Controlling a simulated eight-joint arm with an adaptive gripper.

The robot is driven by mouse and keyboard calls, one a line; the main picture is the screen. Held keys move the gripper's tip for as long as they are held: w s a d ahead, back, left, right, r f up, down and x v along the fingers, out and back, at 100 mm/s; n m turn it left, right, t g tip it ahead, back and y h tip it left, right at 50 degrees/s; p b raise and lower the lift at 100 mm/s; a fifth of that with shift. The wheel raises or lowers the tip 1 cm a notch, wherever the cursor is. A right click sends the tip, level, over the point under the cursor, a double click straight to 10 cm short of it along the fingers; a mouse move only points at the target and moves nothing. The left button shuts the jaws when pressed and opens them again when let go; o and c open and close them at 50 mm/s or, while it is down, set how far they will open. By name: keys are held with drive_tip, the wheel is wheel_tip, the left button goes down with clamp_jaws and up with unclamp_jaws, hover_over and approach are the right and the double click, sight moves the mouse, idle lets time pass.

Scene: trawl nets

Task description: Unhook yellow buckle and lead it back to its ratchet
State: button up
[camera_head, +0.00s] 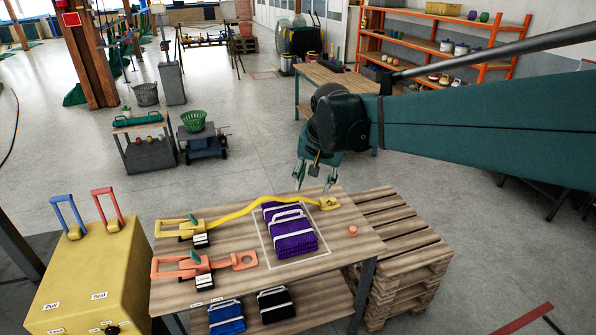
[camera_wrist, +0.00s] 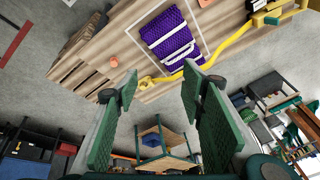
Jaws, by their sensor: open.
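The yellow buckle (camera_head: 329,203) lies at the table's right edge, at the end of a yellow strap (camera_head: 240,208); it also shows in the wrist view (camera_wrist: 147,84). I cannot tell how it is hooked. The strap crosses the purple net bundle (camera_head: 291,236) to the yellow ratchet (camera_head: 186,228) on the table's left. My gripper (camera_head: 314,185) is open and empty, apart from the buckle and behind it in the head view. In the wrist view, my gripper (camera_wrist: 160,84) has its green fingers spread either side of the buckle.
An orange ratchet (camera_head: 185,266) with an orange buckle (camera_head: 244,260) lies at the table's front left. A wooden pallet stack (camera_head: 400,250) stands right of the table. A yellow box with two handles (camera_head: 85,275) stands left. Blue and black bundles (camera_head: 226,317) lie on the lower shelf.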

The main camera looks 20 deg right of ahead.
drive_tip(key=w+d+f+m, duration=0.2)
drive_tip(key=w+d+f, duration=0.1)
drive_tip(key=w, duration=0.6)
drive_tip(key=m+g, duration=0.4)
drive_tip(key=m, duration=0.5)
hover_over(323, 200)
drive_tip(key=f, duration=2.4)
drive_tip(key=shift+a, duration=0.25)
drive_tip(key=shift+w+d+f, duration=0.2)
drive_tip(key=shift+d+f, duration=0.05)
drive_tip(key=shift+f, duration=0.3)
drive_tip(key=shift+f, duration=0.1)
drive_tip(key=shift+f+b, duration=0.5)
drive_tip(key=shift+f, duration=3.3)
drive_tip(key=shift+c, duration=0.4)
